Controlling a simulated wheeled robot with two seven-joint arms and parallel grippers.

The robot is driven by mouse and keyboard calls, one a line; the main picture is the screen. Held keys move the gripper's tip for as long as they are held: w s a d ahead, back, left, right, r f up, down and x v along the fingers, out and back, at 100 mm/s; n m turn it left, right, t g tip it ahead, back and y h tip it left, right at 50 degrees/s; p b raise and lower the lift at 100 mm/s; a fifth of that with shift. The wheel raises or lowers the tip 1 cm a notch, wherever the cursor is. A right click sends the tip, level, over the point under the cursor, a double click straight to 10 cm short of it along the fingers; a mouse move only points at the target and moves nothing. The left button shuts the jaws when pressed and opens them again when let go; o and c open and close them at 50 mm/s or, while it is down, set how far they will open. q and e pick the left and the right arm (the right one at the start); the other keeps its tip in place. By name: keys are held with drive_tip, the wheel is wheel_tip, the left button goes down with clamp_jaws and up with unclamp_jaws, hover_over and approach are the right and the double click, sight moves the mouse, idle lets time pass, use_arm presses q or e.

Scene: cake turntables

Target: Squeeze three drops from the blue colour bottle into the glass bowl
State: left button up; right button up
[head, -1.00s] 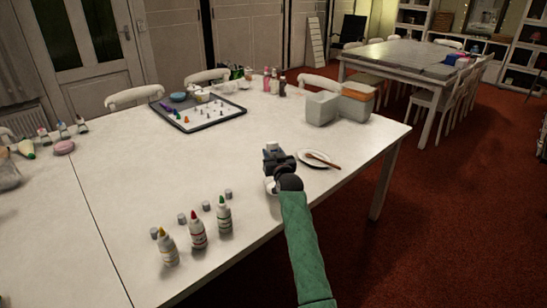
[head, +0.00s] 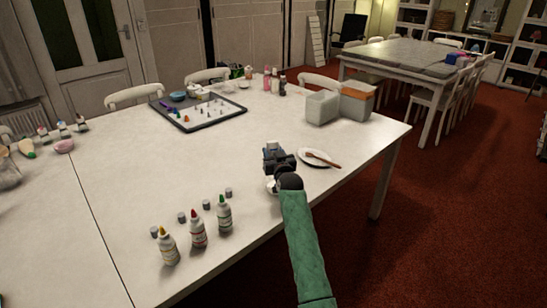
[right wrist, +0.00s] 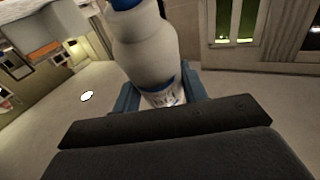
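My right gripper (head: 278,155) is over the table near its front right edge. In the right wrist view its blue fingers (right wrist: 160,92) are shut on a white bottle (right wrist: 148,48) with a blue top and a blue-edged label, the blue colour bottle. In the head view the gripper mostly hides this bottle. A small pale round thing (head: 271,186) shows partly from under the gripper; I cannot tell whether it is the glass bowl. My left gripper is not in view.
Bottles with yellow (head: 168,246), red (head: 197,229) and green (head: 224,214) tips stand at the front, beside several grey caps. A tray (head: 222,120) and grey boxes (head: 322,108) stand farther back. The table's middle is clear.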

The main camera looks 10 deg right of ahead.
sight(274, 142)
drive_tip(key=shift+c, duration=0.6)
wheel_tip(274, 142, up, 7)
drive_tip(key=p, duration=0.5)
